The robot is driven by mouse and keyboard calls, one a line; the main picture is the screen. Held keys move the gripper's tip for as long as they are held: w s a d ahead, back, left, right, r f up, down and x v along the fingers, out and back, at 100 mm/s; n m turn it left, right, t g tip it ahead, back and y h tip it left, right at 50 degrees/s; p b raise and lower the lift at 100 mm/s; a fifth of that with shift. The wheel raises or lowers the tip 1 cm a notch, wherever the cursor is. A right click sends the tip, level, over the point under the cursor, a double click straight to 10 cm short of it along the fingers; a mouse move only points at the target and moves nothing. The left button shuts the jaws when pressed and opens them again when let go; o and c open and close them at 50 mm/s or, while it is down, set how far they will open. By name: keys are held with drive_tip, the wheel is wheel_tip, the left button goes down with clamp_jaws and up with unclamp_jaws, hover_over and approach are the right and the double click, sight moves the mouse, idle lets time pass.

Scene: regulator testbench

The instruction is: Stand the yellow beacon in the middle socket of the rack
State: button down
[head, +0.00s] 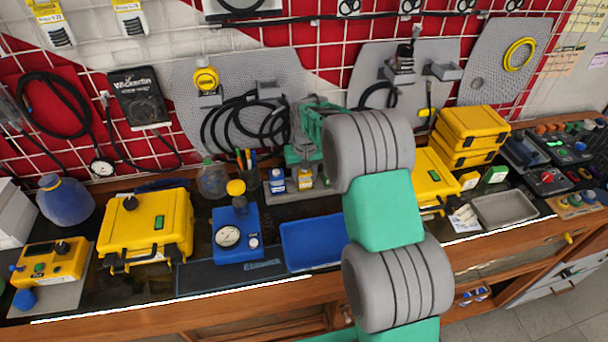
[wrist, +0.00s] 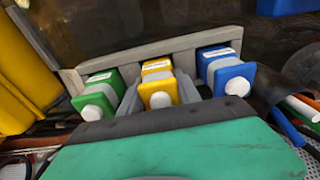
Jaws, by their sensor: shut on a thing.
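The grey rack (wrist: 90,71) stands on the bench and holds three coloured beacons in a row in the wrist view. The yellow beacon (wrist: 157,84) is in the middle place, between the green beacon (wrist: 97,93) and the blue beacon (wrist: 229,75). It looks upright and level with its neighbours; its lower end is hidden. My gripper (wrist: 158,104) is shut on the yellow beacon, with grey fingers close at its sides. In the head view my gripper (head: 303,150) is over the rack (head: 300,195); the yellow beacon (head: 305,179) and blue beacon (head: 277,182) show below it.
A pen cup (head: 249,180) stands left of the rack. A blue tray (head: 312,243) and a blue gauge box (head: 236,236) are in front. Yellow cases (head: 147,225) sit at the left and more (head: 470,130) at the right. A pegboard wall is behind.

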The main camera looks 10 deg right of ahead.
drive_tip(key=c, duration=0.9)
unclamp_jaws()
drive_tip(key=shift+o, duration=0.2)
drive_tip(key=shift+r, duration=0.1)
drive_tip(key=shift+r, duration=0.35)
drive_tip(key=r+b, duration=0.1)
drive_tip(key=r, duration=0.2)
drive_tip(key=s+r+b, duration=0.1)
drive_tip(key=r, duration=0.3)
drive_tip(key=r+b, duration=0.1)
drive_tip(key=r, duration=0.2)
drive_tip(key=shift+s+r, duration=0.2)
drive_tip(key=shift+r, duration=0.05)
drive_tip(key=s+r+t, duration=0.1)
drive_tip(key=s+r, duration=0.2)
drive_tip(key=s, duration=0.6)
drive_tip(key=s+r+t, duration=0.1)
drive_tip(key=s+r, duration=0.2)
drive_tip(key=s, duration=0.6)
drive_tip(key=s+f, duration=0.4)
drive_tip(key=s, duration=0.5)
drive_tip(key=shift+s+t, duration=0.25)
drive_tip(key=shift+t, duration=0.05)
drive_tip(key=shift+a, duration=0.1)
